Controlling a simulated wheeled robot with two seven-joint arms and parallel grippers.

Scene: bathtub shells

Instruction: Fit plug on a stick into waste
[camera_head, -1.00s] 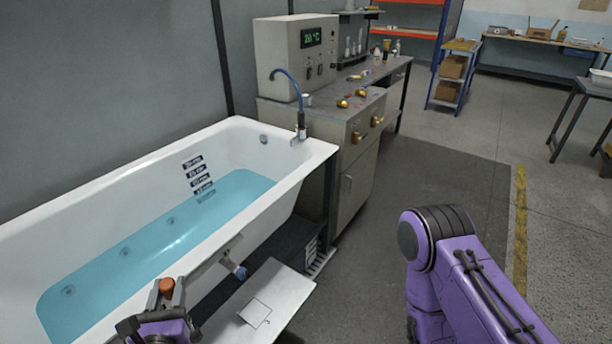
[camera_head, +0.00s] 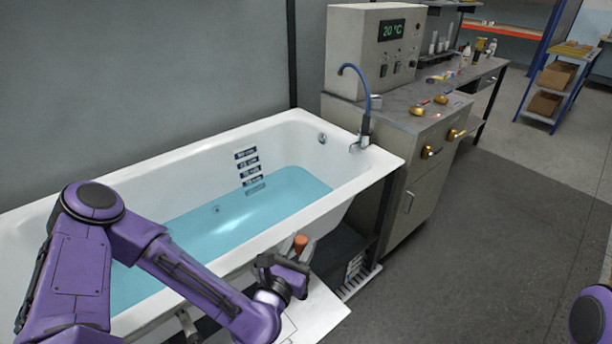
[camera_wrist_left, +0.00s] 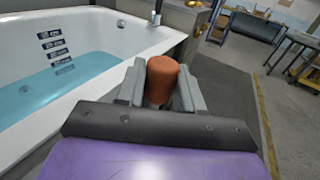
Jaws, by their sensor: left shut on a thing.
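My left gripper (camera_head: 302,244) is shut on an orange-brown, rounded cylinder (camera_head: 300,241), the visible part of the plug on a stick. The left wrist view shows this cylinder (camera_wrist_left: 162,80) between the two grey fingers; any stick below is hidden. The gripper is outside the front rim of the white bathtub (camera_head: 385,160), near its tap end. The bathtub holds blue water (camera_head: 262,215). A small round fitting (camera_head: 216,208) shows under the water; I cannot tell whether it is the waste. My right gripper is not in view.
A tap with a blue hose (camera_head: 365,125) stands at the tub's far corner, beside a grey cabinet (camera_head: 410,185) with a control box (camera_head: 365,50). A white board (camera_head: 325,312) lies low in front of the tub. Grey floor (camera_head: 490,230) is clear to the right.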

